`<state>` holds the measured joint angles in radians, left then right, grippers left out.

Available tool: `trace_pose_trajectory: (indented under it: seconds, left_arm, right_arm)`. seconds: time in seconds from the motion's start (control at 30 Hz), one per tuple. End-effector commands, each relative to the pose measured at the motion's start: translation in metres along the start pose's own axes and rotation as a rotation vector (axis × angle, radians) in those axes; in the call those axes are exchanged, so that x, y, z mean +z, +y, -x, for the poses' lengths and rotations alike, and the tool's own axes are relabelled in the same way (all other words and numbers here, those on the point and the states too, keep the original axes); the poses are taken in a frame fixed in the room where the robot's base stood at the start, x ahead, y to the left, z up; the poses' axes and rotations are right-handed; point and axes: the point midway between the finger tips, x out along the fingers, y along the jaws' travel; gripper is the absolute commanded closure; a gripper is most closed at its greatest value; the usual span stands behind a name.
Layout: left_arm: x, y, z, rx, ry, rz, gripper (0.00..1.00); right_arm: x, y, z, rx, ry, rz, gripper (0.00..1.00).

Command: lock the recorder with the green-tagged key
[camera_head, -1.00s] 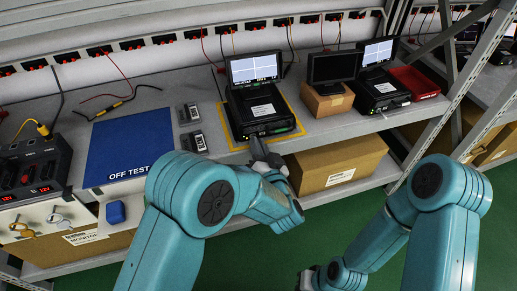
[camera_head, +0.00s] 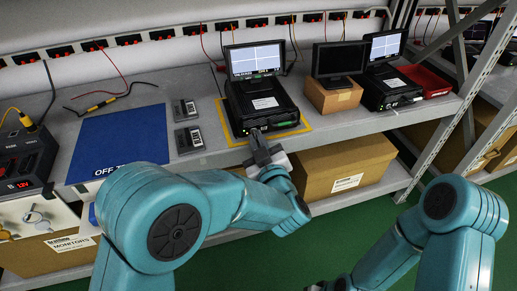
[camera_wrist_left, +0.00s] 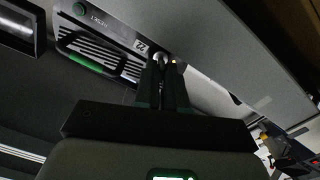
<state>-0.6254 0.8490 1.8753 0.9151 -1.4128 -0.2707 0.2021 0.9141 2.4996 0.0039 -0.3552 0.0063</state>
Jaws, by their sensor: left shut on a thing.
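The recorder (camera_head: 262,104) is a black case with a raised lit screen (camera_head: 254,60), standing on a yellow-outlined patch of the bench. My left gripper (camera_head: 260,146) is at the front edge of the recorder, left of the green strip on its front. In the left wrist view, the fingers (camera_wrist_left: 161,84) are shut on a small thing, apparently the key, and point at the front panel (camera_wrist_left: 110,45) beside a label. A round shiny piece shows at the fingertips; I cannot tell whether it is key or lock. No green tag is clear. My right gripper is not clearly in view.
A blue mat (camera_head: 120,142) and two small dark devices (camera_head: 187,125) lie left of the recorder. A small monitor on a cardboard box (camera_head: 334,97) and a second recorder (camera_head: 391,92) stand to the right. A larger carton (camera_head: 345,165) is on the shelf below.

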Motion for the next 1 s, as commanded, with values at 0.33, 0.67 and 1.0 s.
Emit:
trace_pose_trajectory:
  seconds: [0.33, 0.67, 1.0]
  left_arm:
    - [0.002, -0.002, -0.001, 0.001, 0.004, 0.263, 1.00]
    - [0.000, -0.002, -0.001, 0.000, 0.003, 0.387, 1.00]
    - [-0.001, -0.001, -0.001, 0.000, 0.003, 0.411, 1.00]
  right_arm:
    - [-0.020, 0.011, -0.032, -0.003, 0.067, 0.013, 1.00]
    - [-0.031, 0.014, -0.043, -0.004, 0.104, 0.021, 1.00]
    - [-0.033, 0.015, -0.044, -0.004, 0.111, 0.023, 1.00]
